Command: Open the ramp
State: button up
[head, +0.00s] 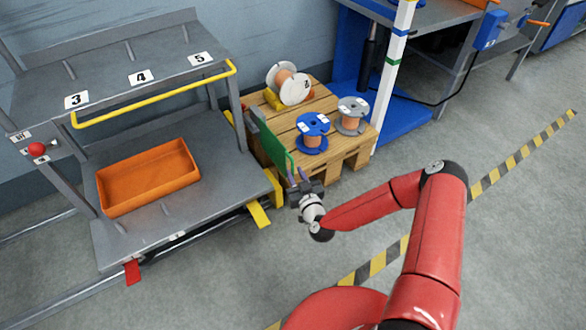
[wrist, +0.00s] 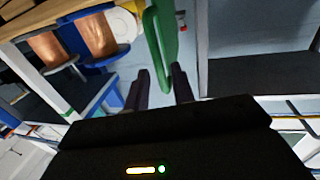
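A green upright panel with a looped edge (head: 274,142) stands at the right end of the grey cart's lower deck, beside the pallet; it looks like the ramp or its handle, raised. In the wrist view the green loop (wrist: 163,45) reaches down between my fingers. My gripper (head: 298,178) is at the lower right end of this green part. In the wrist view its dark fingers (wrist: 160,85) are apart, one on each side of the loop, with a gap at the left finger. Whether the right finger touches it, I cannot tell.
The grey cart (head: 200,235) has an orange bin (head: 150,177) on its lower deck and a yellow rail (head: 155,95) above. A yellow pedal (head: 259,214) sticks out at its right end. Wooden pallets (head: 345,150) hold several cable spools. The floor in front is clear.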

aim_at(293, 169)
jog(key=shift+x, duration=1.65)
jog(key=shift+c, duration=0.5)
grip_shut()
